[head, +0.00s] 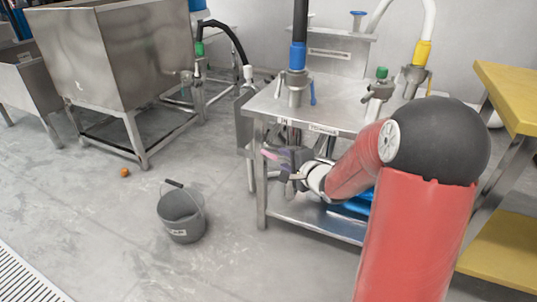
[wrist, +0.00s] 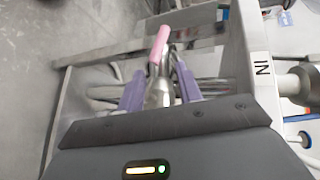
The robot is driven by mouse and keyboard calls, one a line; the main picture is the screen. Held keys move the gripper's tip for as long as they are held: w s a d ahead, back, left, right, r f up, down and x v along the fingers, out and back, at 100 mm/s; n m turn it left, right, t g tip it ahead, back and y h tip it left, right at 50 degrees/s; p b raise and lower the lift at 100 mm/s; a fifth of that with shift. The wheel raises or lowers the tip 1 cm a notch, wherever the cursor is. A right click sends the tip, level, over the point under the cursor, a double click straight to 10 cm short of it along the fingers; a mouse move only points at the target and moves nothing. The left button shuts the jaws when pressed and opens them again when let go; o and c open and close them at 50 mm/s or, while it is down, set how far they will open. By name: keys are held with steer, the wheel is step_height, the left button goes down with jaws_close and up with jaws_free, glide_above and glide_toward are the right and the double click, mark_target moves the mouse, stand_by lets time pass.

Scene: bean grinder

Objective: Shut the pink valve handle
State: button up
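The pink valve handle (head: 269,154) sticks out to the left of my gripper in the head view, beside the front left part of the steel table. In the wrist view the pink handle (wrist: 160,43) lies just beyond the fingertips, slightly tilted. Its metal valve body (wrist: 160,90) runs back between the two purple fingers. My gripper (wrist: 159,75) is open, with one finger on either side of the valve metal and small gaps showing. In the head view my gripper (head: 283,161) is at the table's front edge, and it partly hides the valve.
The steel table (head: 335,103) carries pipe fittings with blue, green and yellow collars. A grey bucket (head: 181,215) stands on the floor to the left. A large steel hopper (head: 120,55) is at the back left, and a yellow-topped stand (head: 510,90) is at the right.

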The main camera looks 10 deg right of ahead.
mark_target(266, 153)
steer(key=shift+w+a+f+m+t+y, duration=0.15)
steer(key=shift+f+m+t+y, duration=0.25)
steer(key=shift+m+y, duration=0.55)
steer(key=shift+a+f+m+y+p, duration=0.1)
steer(key=shift+f+m+y+p, duration=0.1)
steer(key=shift+m+y, duration=0.45)
steer(key=shift+a+f+m+y+p, duration=0.1)
steer(key=shift+m+y+p, duration=0.1)
steer(key=shift+m+y, duration=0.35)
steer(key=shift+a+y, duration=0.1)
steer(key=shift+y, duration=0.15)
steer(key=shift+t, duration=0.3)
steer(key=b+x, duration=0.1)
steer(key=x, duration=0.6)
steer(key=shift+w, duration=0.2)
jaws_close()
